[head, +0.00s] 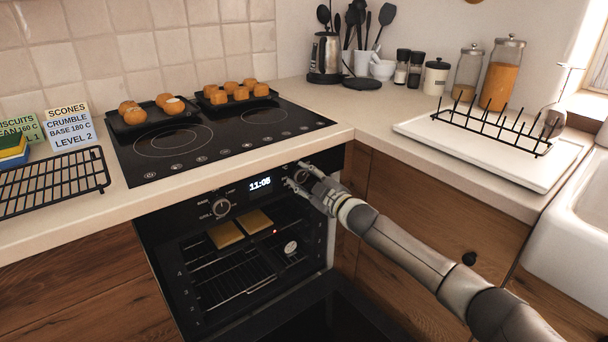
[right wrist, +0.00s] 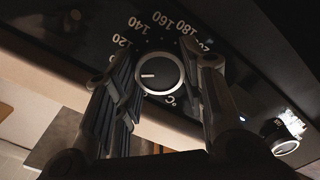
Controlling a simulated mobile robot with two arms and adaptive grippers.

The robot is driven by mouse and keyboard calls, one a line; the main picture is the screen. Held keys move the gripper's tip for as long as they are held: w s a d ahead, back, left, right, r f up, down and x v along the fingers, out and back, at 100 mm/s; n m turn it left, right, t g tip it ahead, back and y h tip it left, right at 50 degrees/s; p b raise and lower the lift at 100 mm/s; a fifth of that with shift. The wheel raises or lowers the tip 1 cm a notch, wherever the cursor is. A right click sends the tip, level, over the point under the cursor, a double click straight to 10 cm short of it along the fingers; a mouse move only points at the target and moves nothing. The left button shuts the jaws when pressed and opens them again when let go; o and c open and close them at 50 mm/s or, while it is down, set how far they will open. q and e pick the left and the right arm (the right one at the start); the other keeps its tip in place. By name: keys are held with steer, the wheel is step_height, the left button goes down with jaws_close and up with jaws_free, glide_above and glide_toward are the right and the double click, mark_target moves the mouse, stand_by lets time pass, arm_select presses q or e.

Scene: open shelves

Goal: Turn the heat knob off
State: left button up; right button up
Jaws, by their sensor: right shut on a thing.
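The heat knob (right wrist: 160,73) is a round dark knob with a light rim, on the oven's black control panel. In the right wrist view the printed numbers 120, 140, 160 and 180 arc around it, and its white pointer line points left, beyond the 120 mark. My right gripper (head: 299,175) is at the right end of the panel in the head view. Its two fingers stand on either side of the knob in the right wrist view, shut on it. In the head view the gripper hides part of the knob. My left gripper is in neither view.
A second knob (head: 221,207) and a clock display (head: 260,184) share the panel. Trays of buns (head: 152,109) sit on the hob above. Wooden cabinet fronts (head: 430,210) are right.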

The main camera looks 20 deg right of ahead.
steer(key=n, duration=0.2)
steer(key=shift+n+p, duration=0.3)
steer(key=shift+n, duration=0.1)
steer(key=n, duration=0.2)
steer(key=shift+f+n, duration=0.1)
steer(key=shift+n, duration=1.5)
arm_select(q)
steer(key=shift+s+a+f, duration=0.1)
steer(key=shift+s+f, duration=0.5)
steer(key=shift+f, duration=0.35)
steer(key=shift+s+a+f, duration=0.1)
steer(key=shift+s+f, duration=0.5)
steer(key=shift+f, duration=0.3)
arm_select(e)
steer(key=shift+n, duration=1.5)
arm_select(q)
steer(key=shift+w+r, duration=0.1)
arm_select(e)
steer(key=shift+a, duration=0.1)
steer(key=o, duration=1)
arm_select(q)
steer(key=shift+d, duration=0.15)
